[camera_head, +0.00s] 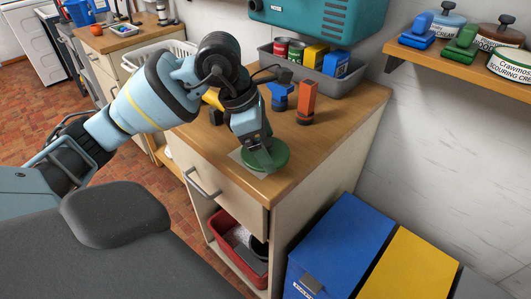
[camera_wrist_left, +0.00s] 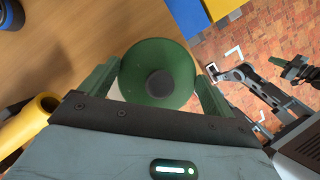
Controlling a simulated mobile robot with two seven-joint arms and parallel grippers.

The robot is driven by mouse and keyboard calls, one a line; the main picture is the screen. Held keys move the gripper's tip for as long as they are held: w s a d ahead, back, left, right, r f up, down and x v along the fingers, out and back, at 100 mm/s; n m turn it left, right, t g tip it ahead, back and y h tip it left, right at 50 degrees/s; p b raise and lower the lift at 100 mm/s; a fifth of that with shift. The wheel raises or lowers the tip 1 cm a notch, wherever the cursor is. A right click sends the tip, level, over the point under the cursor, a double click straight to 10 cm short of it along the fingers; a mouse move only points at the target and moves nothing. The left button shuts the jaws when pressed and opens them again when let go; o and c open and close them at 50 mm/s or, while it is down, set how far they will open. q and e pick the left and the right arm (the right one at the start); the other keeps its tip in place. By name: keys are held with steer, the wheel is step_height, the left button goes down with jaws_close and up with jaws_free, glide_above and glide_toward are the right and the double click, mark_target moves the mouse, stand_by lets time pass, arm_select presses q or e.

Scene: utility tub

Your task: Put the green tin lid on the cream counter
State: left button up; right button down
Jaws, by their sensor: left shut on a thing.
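The green tin lid (camera_head: 270,160) is round with a dark knob. It is at the front corner of the wooden top of the cream counter (camera_head: 215,150). My left gripper (camera_head: 257,147) points down and is shut on it. In the left wrist view the lid (camera_wrist_left: 150,62) sits between the two fingers, its knob facing the camera. A pale square patch (camera_head: 237,156) shows partly under the lid. I cannot tell whether the lid touches the top. At the right of the left wrist view, what looks like my right gripper (camera_wrist_left: 295,68) is small, its jaws unclear.
A blue block tool (camera_head: 280,97) and an orange one (camera_head: 306,103) stand behind the lid. A grey tray (camera_head: 345,87) holds tins and boxes at the back. Blue (camera_head: 345,235) and yellow (camera_head: 412,265) bins stand right of the counter. The right part of the top is clear.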

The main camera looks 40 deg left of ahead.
arm_select(q)
steer(key=shift+f, duration=1.75)
steer(key=shift+f, duration=0.1)
steer(key=o, duration=0.7)
steer(key=shift+o, duration=0.2)
steer(key=shift+a+r, duration=0.1)
steer(key=shift+r, duration=0.25)
steer(key=v, duration=1.1)
steer(key=shift+r+p, duration=0.2)
steer(key=shift+p, duration=0.15)
steer(key=shift+s, duration=0.1)
